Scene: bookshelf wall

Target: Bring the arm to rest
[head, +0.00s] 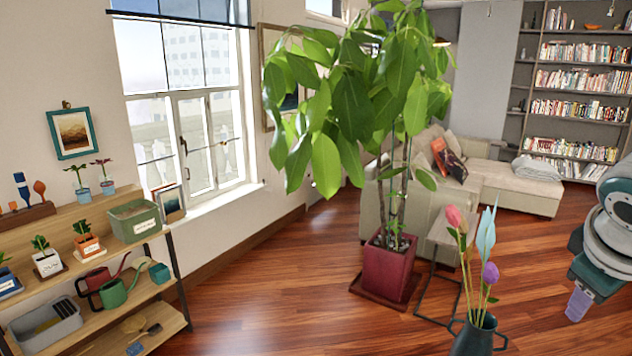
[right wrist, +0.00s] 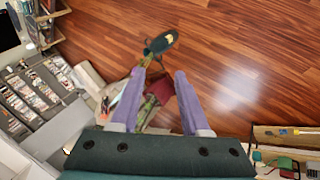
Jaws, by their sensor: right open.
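My right gripper (head: 579,304) hangs at the right edge of the head view, its purple fingers pointing down. It is over the wooden floor and holds nothing. In the right wrist view the two purple fingers (right wrist: 158,88) stand apart with an open gap between them. Only the last links of my right arm (head: 606,235) show in the head view; the rest is cut off by the picture's edge. My left gripper and left arm are not in view.
A dark vase (head: 474,338) with tulips stands at the bottom, left of my right gripper. A big plant in a dark red pot (head: 388,268) stands beyond it. A wooden plant shelf (head: 105,262) is at the left. Floor around the gripper looks clear.

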